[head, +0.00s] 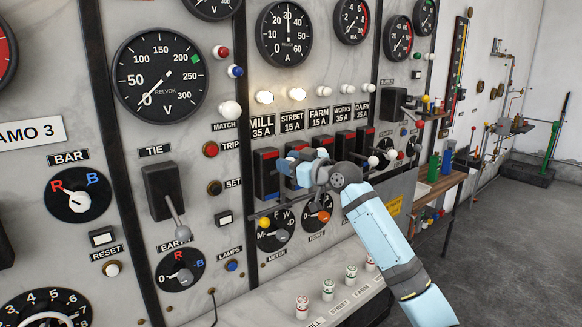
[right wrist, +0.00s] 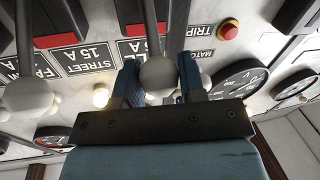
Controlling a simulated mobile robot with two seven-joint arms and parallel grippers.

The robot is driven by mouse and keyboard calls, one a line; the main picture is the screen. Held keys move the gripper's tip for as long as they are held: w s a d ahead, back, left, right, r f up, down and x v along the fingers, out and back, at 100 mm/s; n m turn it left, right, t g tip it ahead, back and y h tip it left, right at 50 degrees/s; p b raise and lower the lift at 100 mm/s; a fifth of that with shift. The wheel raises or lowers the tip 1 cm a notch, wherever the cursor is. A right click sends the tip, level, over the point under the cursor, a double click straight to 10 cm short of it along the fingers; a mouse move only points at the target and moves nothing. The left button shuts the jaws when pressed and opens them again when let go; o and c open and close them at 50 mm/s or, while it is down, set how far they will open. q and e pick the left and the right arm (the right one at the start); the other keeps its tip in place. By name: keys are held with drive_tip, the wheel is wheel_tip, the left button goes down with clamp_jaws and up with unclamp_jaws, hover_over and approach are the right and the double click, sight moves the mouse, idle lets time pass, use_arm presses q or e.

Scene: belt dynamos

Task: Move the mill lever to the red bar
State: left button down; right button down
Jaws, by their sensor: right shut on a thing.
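The mill switch (head: 267,175) is the leftmost of the row, under the label MILL 35 A (head: 262,126), with a red bar (head: 266,154) at its top and blue below. My right gripper (head: 291,165) is at this switch and hides its lever in the head view. In the right wrist view the mill lever (right wrist: 155,74), a grey rod with a white ball, stands between the two blue fingers of my right gripper (right wrist: 160,92), which is shut on it. The mill's red bar (right wrist: 137,28) shows behind the rod. My left gripper is not in view.
The street lever's white ball (right wrist: 28,96) is close beside my gripper. More white-balled levers (head: 373,160) stand to the right. A tie lever (head: 174,215) is to the left, and a yellow knob (head: 264,222) is below. Open floor (head: 500,250) lies at right.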

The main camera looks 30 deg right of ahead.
drive_tip(key=shift+w+d+r, duration=0.1)
drive_tip(key=shift+r, duration=0.15)
drive_tip(key=c, duration=0.9)
unclamp_jaws()
drive_tip(key=shift+o, duration=0.9)
drive_tip(key=shift+f, duration=0.1)
drive_tip(key=shift+s+d+f, duration=0.1)
drive_tip(key=shift+s, duration=0.2)
drive_tip(key=b+v, duration=0.3)
drive_tip(key=v, duration=1)
drive_tip(key=shift+b, duration=0.4)
drive_tip(key=shift+s, duration=0.1)
